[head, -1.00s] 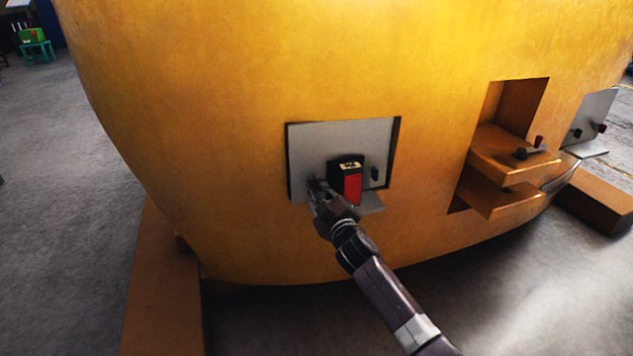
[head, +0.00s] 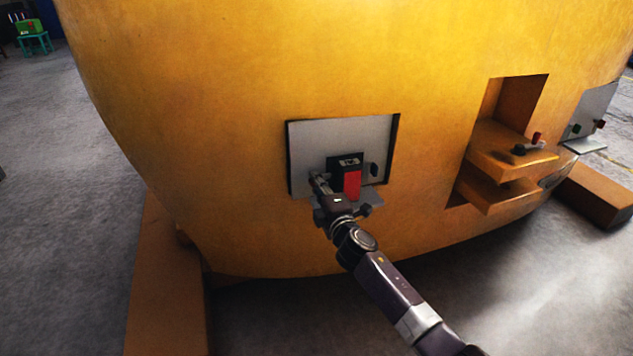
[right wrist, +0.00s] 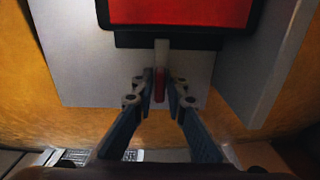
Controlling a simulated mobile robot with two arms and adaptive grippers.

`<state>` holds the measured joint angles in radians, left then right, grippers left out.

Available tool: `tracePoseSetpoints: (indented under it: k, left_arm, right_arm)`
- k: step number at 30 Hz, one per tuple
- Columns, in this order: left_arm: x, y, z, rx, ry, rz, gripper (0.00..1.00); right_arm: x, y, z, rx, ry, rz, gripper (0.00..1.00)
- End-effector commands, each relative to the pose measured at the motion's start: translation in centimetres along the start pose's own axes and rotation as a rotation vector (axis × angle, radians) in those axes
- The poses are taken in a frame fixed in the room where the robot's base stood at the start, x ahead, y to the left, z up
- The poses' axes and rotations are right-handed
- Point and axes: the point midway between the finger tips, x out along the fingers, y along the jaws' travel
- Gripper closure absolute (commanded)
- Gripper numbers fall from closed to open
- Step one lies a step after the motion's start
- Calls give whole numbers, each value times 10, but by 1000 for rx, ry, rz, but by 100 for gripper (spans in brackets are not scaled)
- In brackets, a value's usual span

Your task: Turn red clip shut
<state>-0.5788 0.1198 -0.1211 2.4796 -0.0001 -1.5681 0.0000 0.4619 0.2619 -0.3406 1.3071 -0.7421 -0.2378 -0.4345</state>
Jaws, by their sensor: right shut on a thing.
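The red clip (right wrist: 160,86) shows in the right wrist view as a narrow upright red piece under a pale stem, below a black box (right wrist: 165,38) with a red face. My right gripper (right wrist: 160,92) is shut on the clip, with one finger on each side of it. In the head view the right gripper (head: 321,186) is at the lower left of the black box (head: 353,183), in front of a grey panel (head: 318,142). There the clip is hidden or too small to make out. My left gripper is not in view.
The grey panel sits in a recess of a large yellow casting (head: 215,120). A dark tab (head: 374,170) is right of the box. Farther right are a stepped recess (head: 505,155) with a red-tipped lever and another grey panel (head: 590,112). Open floor (head: 60,220) lies left.

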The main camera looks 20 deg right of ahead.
Motion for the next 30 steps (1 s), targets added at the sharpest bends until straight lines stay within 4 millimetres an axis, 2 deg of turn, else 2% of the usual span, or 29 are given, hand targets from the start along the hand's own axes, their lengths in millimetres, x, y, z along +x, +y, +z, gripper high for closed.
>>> tracePoseSetpoints:
  k: [18, 19, 22, 30]
  left_arm:
    - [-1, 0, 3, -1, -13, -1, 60]
    - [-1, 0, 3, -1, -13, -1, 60]
    - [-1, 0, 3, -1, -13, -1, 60]
    - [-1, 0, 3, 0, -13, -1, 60]
  right_arm:
    - [0, -2, -1, -46, 1, -3, 100]
    - [0, -2, -1, -46, 1, -3, 85]
    - [0, -2, -1, -45, 1, -3, 74]
    - [0, -1, 0, -43, 0, -1, 74]
